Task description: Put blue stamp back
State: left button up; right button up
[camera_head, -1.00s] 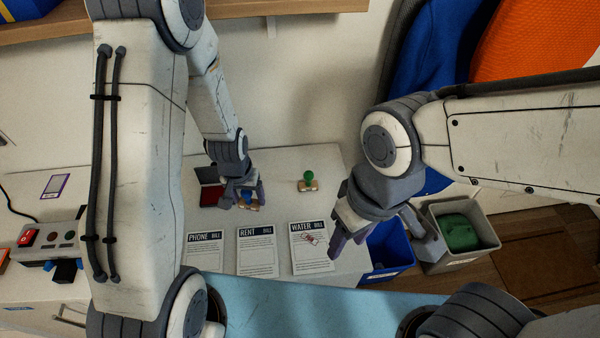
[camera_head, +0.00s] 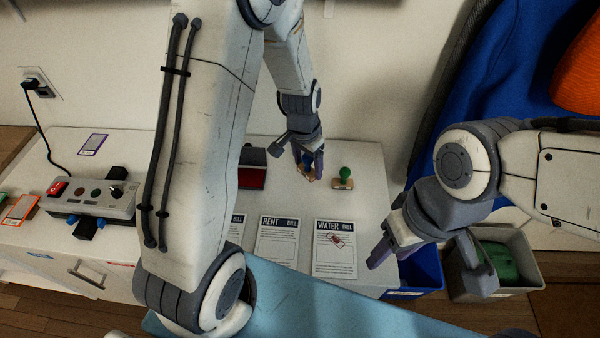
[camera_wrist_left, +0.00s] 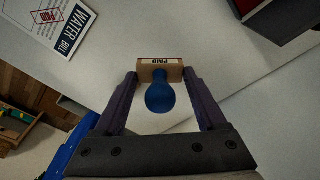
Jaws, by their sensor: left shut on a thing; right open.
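The blue stamp (camera_wrist_left: 160,95) has a round blue handle and a wooden base with a "PAID" label. My left gripper (camera_wrist_left: 160,82) is shut on it, one finger on each side of the base. In the head view my left gripper (camera_head: 308,168) is over the white desk, just left of the green stamp (camera_head: 344,179), and mostly hides the blue stamp. I cannot tell whether the blue stamp touches the desk. The red ink pad (camera_head: 252,177) lies left of my left gripper. My right gripper (camera_head: 385,245) is open and empty near the water bill's right edge.
The water bill (camera_head: 334,262) bears a red stamp mark; the rent bill (camera_head: 277,255) lies left of it. A blue bin (camera_head: 420,275) and a grey bin (camera_head: 500,285) stand at the right. A switch box (camera_head: 95,196) sits at the left.

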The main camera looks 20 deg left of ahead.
aim_at(300, 170)
pick_arm(q)
jog(key=shift+w+a+f, duration=0.1)
jog(key=shift+a+f, duration=0.25)
jog(key=shift+a, duration=0.2)
jog(key=shift+w+a+f, duration=0.1)
jog(key=shift+a+f, duration=0.2)
jog(key=shift+a, duration=0.2)
jog(key=shift+s+a+f, duration=0.1)
jog(key=shift+f, duration=1.95)
jog(key=shift+f, duration=0.2)
jog(key=o, duration=1)
jog(key=shift+r, duration=0.1)
